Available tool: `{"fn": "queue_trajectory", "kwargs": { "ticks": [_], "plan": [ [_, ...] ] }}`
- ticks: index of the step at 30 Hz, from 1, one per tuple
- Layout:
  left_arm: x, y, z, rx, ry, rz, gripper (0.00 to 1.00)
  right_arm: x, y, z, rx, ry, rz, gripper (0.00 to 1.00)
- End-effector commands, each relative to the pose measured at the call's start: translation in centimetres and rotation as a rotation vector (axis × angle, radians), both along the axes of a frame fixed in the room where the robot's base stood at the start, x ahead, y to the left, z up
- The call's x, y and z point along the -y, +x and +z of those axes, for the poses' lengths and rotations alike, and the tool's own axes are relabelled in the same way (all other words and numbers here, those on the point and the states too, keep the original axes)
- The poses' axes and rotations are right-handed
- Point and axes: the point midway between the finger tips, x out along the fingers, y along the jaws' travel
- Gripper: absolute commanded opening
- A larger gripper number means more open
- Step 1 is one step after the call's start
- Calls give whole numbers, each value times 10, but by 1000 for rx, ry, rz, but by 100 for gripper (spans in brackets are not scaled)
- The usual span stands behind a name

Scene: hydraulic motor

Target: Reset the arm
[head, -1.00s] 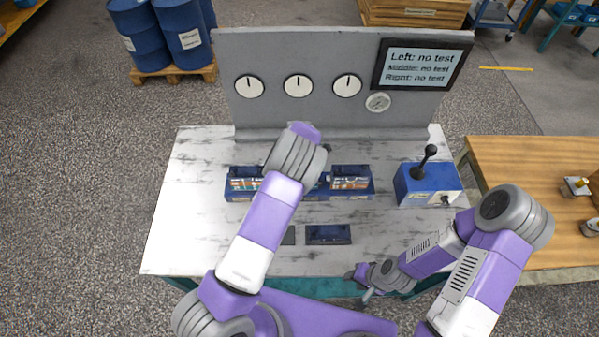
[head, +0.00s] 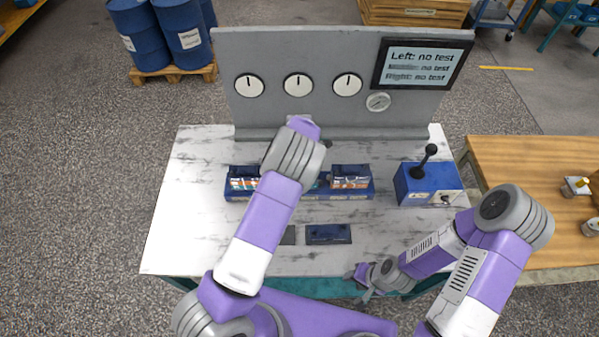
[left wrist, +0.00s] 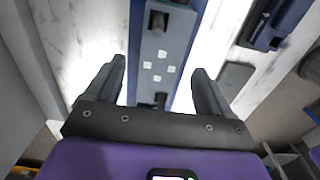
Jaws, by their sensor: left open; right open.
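My left arm (head: 262,217) reaches up over the table, and its gripper is hidden behind its own links in the head view. In the left wrist view the left gripper (left wrist: 160,80) has its two dark fingers spread, with nothing held between them. Beyond the fingers is a blue unit with a grey top plate (left wrist: 162,65) bearing several pale square marks. Whether the fingers are beside it or above it I cannot tell. My right gripper (head: 365,283) is open and empty at the table's front edge.
A blue rack (head: 310,193) holds several units mid-table. A blue lever box (head: 428,184) stands at the right. A dark blue tray-like piece (head: 328,234) lies in front. A grey gauge panel (head: 300,60) with a screen (head: 422,64) stands at the back. The table's left side is clear.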

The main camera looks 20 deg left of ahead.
Motion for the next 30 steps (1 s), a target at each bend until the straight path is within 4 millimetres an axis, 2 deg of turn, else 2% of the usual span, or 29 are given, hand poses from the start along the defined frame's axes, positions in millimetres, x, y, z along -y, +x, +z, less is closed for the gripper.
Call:
{"fn": "queue_trajectory", "kwargs": {
  "ticks": [3, 9, 19, 30],
  "plan": [
    [1, 1, 23, 4, -1, 0, 83, 0, 0, 0, 0, 0, 0, 43],
    [0, 1, 46, 2, 0, 0, 83, 0, 0, 0, 0, 0, 0, 43],
    [0, 0, 53, 1, 0, 0, 83, 0, 0, 3, 0, 0, 0, 43],
    [0, 1, 114, 1, 0, 0, 83, 0, 0, 65, 0, 0, 0, 43]
  ]
}}
